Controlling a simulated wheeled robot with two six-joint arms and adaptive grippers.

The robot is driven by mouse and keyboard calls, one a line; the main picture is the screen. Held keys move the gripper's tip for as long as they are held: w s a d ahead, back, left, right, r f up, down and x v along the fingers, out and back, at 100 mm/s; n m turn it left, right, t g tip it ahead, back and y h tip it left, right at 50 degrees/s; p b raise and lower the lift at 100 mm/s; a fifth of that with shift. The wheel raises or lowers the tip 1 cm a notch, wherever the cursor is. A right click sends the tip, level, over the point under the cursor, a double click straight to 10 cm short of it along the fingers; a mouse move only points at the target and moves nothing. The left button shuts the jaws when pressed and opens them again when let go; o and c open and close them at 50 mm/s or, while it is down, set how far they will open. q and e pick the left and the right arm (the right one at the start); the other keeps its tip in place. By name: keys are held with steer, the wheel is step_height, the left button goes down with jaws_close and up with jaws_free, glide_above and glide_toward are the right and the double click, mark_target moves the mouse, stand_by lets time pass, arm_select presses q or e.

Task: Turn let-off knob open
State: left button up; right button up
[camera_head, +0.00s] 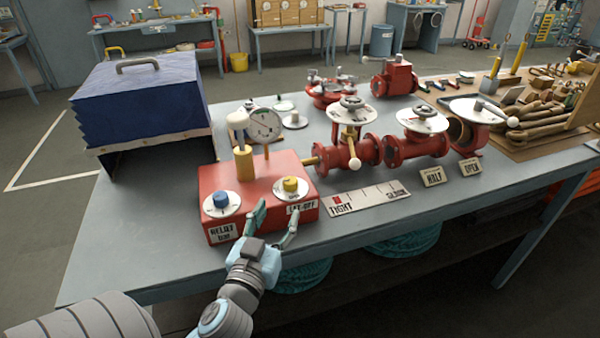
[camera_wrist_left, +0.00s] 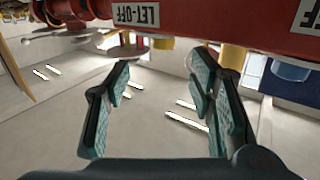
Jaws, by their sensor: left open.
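The let-off knob (camera_head: 290,184) is a small yellow knob on a white dial, on top of the red box (camera_head: 262,218) at its front right. A "LET-OFF" label is on the box front below it. My left gripper (camera_head: 275,217) is open and empty, in front of the box near that label, its fingers spread below and to either side of the knob. In the upside-down left wrist view, a yellow knob (camera_wrist_left: 162,43) shows small beyond the fingertips of the open gripper (camera_wrist_left: 160,75), apart from them. My right gripper is not in view.
A blue relief knob (camera_head: 221,200) is at the box's left. A gauge (camera_head: 264,126) and yellow post (camera_head: 244,164) rise behind. Red valves (camera_head: 346,152) and a tight-scale plate (camera_head: 366,198) are to the right; a blue bellows (camera_head: 140,98) is left. Table front left is clear.

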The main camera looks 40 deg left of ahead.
mark_target(290, 179)
arm_select(q)
steer(key=x, duration=0.3)
steer(key=p+x, duration=0.1)
steer(key=x, duration=0.7)
steer(key=shift+a+r, duration=0.2)
steer(key=shift+r, duration=0.05)
steer(key=shift+w+a, duration=0.2)
steer(key=shift+w, duration=0.1)
steer(key=shift+r, duration=0.1)
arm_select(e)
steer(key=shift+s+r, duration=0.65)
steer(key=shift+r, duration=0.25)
arm_select(q)
steer(key=shift+c, duration=0.4)
jaws_close()
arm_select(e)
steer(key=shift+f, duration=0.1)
